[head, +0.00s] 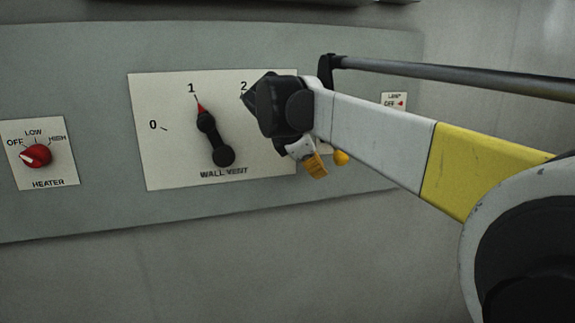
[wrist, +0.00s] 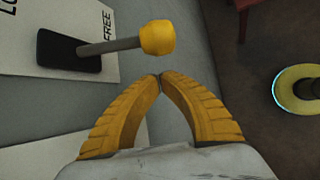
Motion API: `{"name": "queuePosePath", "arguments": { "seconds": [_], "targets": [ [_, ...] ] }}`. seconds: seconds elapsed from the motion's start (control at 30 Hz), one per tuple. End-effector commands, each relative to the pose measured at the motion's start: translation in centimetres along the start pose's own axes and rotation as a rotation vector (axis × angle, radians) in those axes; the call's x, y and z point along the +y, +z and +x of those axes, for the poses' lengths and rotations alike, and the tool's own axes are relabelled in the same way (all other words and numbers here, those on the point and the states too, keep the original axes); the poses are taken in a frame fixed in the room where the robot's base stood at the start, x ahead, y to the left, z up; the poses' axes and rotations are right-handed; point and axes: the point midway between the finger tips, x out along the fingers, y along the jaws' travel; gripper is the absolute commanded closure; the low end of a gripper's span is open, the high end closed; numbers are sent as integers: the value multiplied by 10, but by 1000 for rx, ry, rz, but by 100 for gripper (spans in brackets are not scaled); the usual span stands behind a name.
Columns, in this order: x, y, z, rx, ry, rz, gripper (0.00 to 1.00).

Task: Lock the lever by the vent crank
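The lever is a grey rod with a yellow knob (wrist: 157,37), coming out of a dark base (wrist: 68,52) in the wrist view. The lettering "FREE" and a cut-off "LO" show on its plate. In the head view only the knob (head: 341,157) shows; my arm hides the rest. My gripper (wrist: 160,79) has its yellow fingertips together with nothing between them, just below the knob in the picture. It also shows in the head view (head: 316,165), left of the knob. The black vent crank (head: 214,138) on the WALL VENT plate has its red tip near 1.
A heater plate with a red knob (head: 37,155) is at the left of the panel. A small lamp plate (head: 394,101) is at the right. A dark rail (head: 450,77) runs above my arm. The wall below the panel is bare.

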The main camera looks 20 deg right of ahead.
Motion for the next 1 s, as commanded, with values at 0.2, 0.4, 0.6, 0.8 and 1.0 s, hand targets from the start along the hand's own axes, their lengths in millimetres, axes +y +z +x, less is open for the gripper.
{"name": "queuePosePath", "arguments": {
  "seconds": [0.2, 0.4, 0.6, 0.8, 1.0],
  "targets": [
    [0, 19, -7, 1, -1, 0, 100],
    [0, 21, -8, 1, 0, 0, 100],
    [0, 20, -8, 1, -1, -1, 100],
    [0, 22, -11, 1, -24, -16, 100],
    [-1, 24, -13, 1, -52, -36, 100]
  ]
}}
